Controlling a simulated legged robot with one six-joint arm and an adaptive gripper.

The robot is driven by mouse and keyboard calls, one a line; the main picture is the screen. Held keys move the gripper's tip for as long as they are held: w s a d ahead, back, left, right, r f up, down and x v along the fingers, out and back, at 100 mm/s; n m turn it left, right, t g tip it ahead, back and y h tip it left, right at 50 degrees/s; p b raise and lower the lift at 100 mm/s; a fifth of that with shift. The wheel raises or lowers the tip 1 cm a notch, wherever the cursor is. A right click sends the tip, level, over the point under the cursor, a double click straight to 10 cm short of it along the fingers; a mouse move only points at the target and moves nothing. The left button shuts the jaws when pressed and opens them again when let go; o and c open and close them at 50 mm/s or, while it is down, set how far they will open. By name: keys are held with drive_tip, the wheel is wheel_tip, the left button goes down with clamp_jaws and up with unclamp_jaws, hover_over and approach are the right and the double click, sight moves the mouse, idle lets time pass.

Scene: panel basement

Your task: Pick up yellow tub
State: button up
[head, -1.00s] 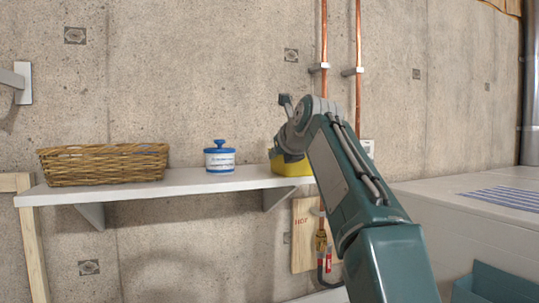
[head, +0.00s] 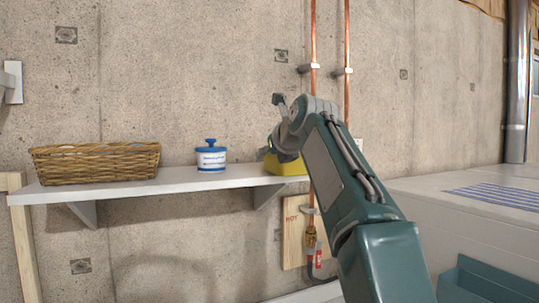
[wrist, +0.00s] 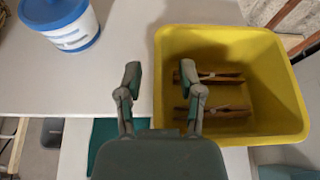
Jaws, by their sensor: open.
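The yellow tub (wrist: 285,85) sits on the white shelf at the right in the wrist view, with wooden clothespins (wrist: 215,95) inside it. In the head view the yellow tub (head: 285,166) is at the shelf's right end, partly hidden by my arm. My gripper (wrist: 166,82) is open and empty. Its right finger overlaps the tub's left part in the wrist view, and its left finger is over bare shelf. I cannot tell the height between fingers and tub. In the head view my gripper (head: 279,100) is partly seen above the tub.
A blue and white container (head: 211,157) stands on the shelf (head: 180,180) left of the tub. A wicker basket (head: 95,163) is at the shelf's left end. Copper pipes (head: 313,40) run up the concrete wall behind. A white appliance (head: 470,190) is at the right.

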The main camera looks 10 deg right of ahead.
drive_tip(key=v, duration=1.2)
drive_tip(key=shift+a, duration=0.1)
